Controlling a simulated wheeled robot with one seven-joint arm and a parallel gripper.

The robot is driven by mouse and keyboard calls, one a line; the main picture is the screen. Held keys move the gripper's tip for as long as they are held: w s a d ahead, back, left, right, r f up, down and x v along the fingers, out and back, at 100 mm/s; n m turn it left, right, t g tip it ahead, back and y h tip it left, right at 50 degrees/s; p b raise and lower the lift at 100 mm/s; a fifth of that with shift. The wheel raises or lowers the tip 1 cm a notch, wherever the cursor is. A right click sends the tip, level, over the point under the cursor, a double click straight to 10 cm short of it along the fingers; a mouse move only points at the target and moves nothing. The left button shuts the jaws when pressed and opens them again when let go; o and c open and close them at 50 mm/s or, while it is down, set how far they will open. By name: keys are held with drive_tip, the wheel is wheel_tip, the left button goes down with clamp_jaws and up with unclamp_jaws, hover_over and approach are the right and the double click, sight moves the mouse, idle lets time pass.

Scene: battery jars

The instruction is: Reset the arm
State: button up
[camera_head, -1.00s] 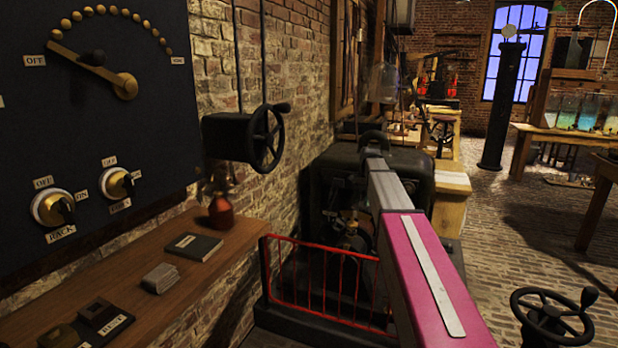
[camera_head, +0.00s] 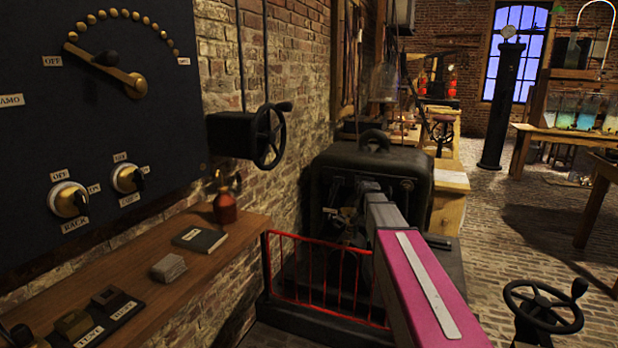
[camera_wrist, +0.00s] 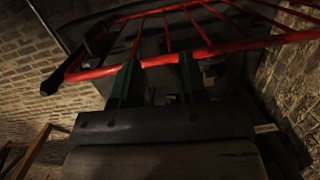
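My arm (camera_head: 430,290), pink with a pale strip, reaches forward from the lower right in the head view, its grey far part pointing at a dark machine. My gripper is hidden there behind the arm. In the wrist view my gripper (camera_wrist: 158,78) shows two dark green fingers held apart, with nothing seen held between them. A red railing (camera_wrist: 240,47) crosses the view right at the fingertips; I cannot tell whether they touch it. The same red railing (camera_head: 310,275) stands left of my arm in the head view.
The dark machine (camera_head: 415,170) stands beyond the arm. A brick wall, a black switch panel (camera_head: 110,130) and a wooden shelf (camera_head: 215,255) with a red bottle (camera_head: 225,207) are left. A handwheel (camera_head: 540,310) stands at the lower right. Brick floor (camera_head: 510,225) is open on the right.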

drive_tip(key=s+f+n, duration=0.2)
drive_tip(key=s+f, duration=0.4)
drive_tip(key=s, duration=0.5)
drive_tip(key=s+a+f+n+t+h, duration=0.1)
drive_tip(key=s+f+n, duration=0.1)
drive_tip(key=s+f, duration=0.5)
drive_tip(key=s, duration=0.3)
drive_tip(key=shift+s+f+n+t, duration=0.15)
drive_tip(key=shift+s+n+t, duration=0.15)
drive_tip(key=shift+s+n, duration=0.1)
drive_tip(key=shift+a, duration=0.1)
